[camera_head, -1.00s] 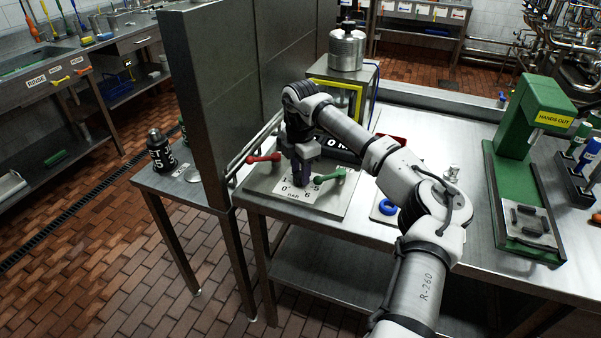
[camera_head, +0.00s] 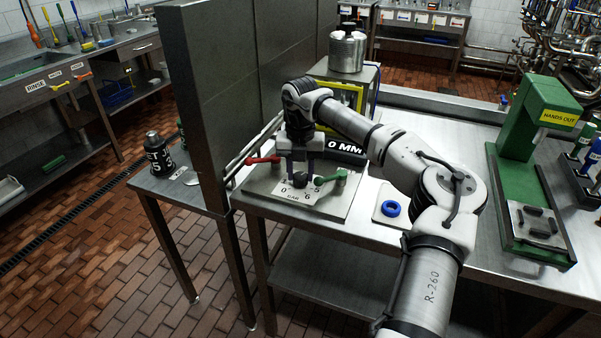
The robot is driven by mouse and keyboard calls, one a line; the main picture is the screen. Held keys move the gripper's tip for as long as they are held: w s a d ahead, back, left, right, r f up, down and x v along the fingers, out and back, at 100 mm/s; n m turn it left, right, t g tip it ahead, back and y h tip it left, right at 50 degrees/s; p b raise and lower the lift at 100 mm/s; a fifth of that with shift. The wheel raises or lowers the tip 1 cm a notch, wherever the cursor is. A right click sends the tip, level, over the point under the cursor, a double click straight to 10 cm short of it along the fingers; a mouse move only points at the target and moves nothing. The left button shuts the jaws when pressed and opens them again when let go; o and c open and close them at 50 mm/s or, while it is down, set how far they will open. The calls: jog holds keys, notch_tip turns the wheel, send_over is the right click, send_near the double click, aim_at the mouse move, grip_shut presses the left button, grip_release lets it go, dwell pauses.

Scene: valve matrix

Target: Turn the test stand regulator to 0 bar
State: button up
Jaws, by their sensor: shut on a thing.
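The test stand regulator has a pale dial plate (camera_head: 296,195) marked 0, 5, 6 and BAR, with a dark round knob (camera_head: 300,181) on it. My gripper (camera_head: 299,177) points down over the dial, with one finger on each side of the knob, and is shut on it. The knob's pointer is too small and dark to read, so I cannot tell its setting. The fingers and wrist hide part of the dial's upper side.
A red-handled valve (camera_head: 262,160) is left of my gripper and a green-handled one (camera_head: 329,178) right of it. A tall grey partition (camera_head: 205,100) stands close on the left. A blue ring (camera_head: 390,208) and a green press (camera_head: 530,130) are to the right.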

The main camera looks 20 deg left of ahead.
jog(key=n, duration=0.4)
jog(key=shift+n, duration=0.3)
jog(key=n, duration=0.3)
jog(key=shift+n, duration=0.3)
jog(key=n, duration=0.8)
jog(key=n+p, duration=0.1)
jog(key=n, duration=0.6)
jog(key=shift+r, duration=0.1)
jog(key=n, duration=0.4)
jog(key=shift+n+p, duration=0.4)
jog(key=shift+n, duration=1.5)
